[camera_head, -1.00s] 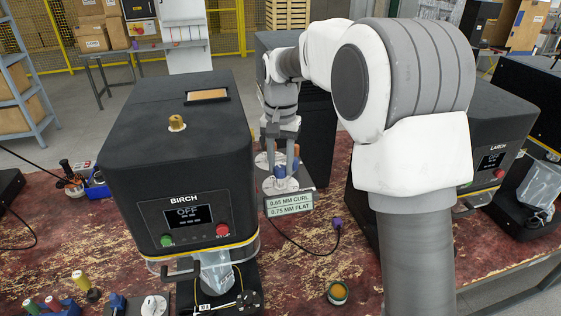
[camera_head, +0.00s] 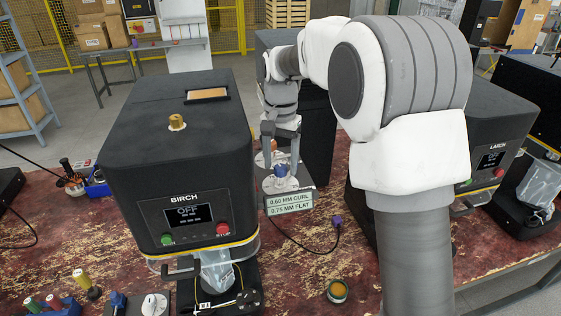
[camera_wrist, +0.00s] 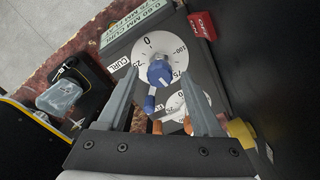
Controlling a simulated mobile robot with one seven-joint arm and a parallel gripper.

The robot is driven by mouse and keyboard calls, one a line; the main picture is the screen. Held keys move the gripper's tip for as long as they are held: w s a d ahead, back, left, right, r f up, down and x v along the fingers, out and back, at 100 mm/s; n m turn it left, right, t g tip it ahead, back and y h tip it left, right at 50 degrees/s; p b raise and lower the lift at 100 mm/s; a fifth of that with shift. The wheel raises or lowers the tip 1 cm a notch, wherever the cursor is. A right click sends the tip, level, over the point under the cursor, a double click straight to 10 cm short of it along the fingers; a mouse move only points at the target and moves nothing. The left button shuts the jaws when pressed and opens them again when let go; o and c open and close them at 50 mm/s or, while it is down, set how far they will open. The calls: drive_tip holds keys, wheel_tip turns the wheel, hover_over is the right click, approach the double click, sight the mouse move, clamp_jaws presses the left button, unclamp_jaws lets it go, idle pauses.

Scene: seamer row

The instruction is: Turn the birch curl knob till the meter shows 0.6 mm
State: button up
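The meter (camera_head: 290,203) beside the birch machine reads 0.60 MM CURL and 0.75 MM FLAT. It also shows upside down in the wrist view (camera_wrist: 135,22). The blue curl knob (camera_wrist: 159,72) stands on a white dial marked CURL with a number scale. In the head view the knob (camera_head: 281,169) shows below my gripper (camera_head: 281,155). In the wrist view my gripper (camera_wrist: 160,78) has its fingers apart, one on each side of the knob, with gaps showing. The birch machine (camera_head: 180,140) has a screen reading OFF.
A second dial (camera_wrist: 188,103) with an orange knob lies close beside the curl dial. A red tag (camera_wrist: 202,25) is near the dial plate. The larch machine (camera_head: 492,130) stands at the right. A purple plug (camera_head: 337,221) and an open tin (camera_head: 338,291) lie on the worn red bench.

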sight(281, 167)
wheel_tip(281, 167, up, 17)
drive_tip(key=shift+r+p, duration=0.15)
drive_tip(key=shift+p, duration=0.15)
idle(0.5)
drive_tip(key=shift+s+d, duration=0.1)
drive_tip(key=s+d+f+n+t+b, duration=0.1)
drive_tip(key=s+d+t, duration=0.1)
drive_tip(key=s+d, duration=0.35)
drive_tip(key=s+d+n+t+b, duration=0.1)
drive_tip(key=s+d+n, duration=0.1)
drive_tip(key=s, duration=0.7)
drive_tip(key=s+d+f+n+t+b, duration=0.1)
drive_tip(key=s+d+f+n+t, duration=0.1)
drive_tip(key=s+f, duration=1)
drive_tip(key=shift+s+d+t+b, duration=0.3)
drive_tip(key=shift+s+d, duration=0.55)
drive_tip(key=shift+d, duration=0.05)
drive_tip(key=shift+f, duration=0.1)
